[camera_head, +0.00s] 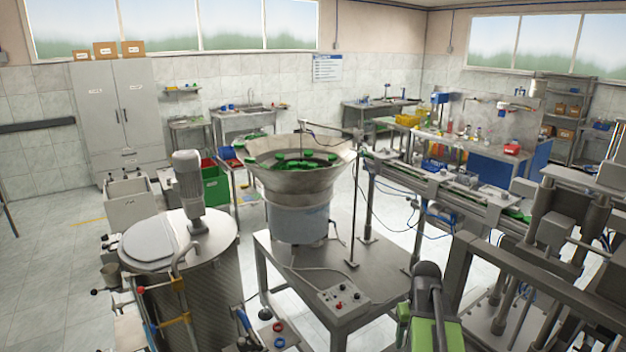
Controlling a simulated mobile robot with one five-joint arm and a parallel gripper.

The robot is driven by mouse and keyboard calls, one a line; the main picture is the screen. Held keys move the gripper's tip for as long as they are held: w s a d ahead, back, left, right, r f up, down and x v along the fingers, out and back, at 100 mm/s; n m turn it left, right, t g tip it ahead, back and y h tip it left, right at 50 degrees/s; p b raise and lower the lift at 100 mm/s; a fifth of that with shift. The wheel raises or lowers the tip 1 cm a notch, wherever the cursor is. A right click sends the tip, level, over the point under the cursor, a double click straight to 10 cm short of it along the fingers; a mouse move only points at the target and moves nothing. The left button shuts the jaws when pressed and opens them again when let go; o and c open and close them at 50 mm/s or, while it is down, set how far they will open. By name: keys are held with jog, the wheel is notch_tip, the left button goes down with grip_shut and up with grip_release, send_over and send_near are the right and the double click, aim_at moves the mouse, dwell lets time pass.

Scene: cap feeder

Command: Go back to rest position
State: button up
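No gripper fingers show in this view, so I cannot see whether my gripper is open or shut. A dark rounded part with bright green pieces below it stands at the bottom, right of centre; it may be part of my arm, but I cannot tell. The cap feeder bowl (300,182) is a wide metal funnel on a grey drum, in the middle of the view. Green caps (308,153) lie inside it and on its rim. The feeder stands on a metal table (375,283).
A steel tank (205,285) with a motor on its lid stands at the left front. A control box (343,297) sits on the feeder table. A conveyor (440,187) runs toward machinery at the right. Open tiled floor (45,265) lies at the left.

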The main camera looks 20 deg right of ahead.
jog(key=w+a+f+n+b, duration=0.1)
jog(key=a+f+b, duration=0.2)
jog(key=a, duration=1.1)
jog(key=w+a+f+n+b, duration=0.1)
jog(key=a+f+b, duration=0.3)
jog(key=a, duration=1.1)
notch_tip(320, 180, down, 2)
jog(key=shift+w+f+n, duration=0.1)
jog(key=shift+w+n, duration=0.15)
jog(key=shift+n, duration=0.05)
jog(key=shift+a, duration=0.1)
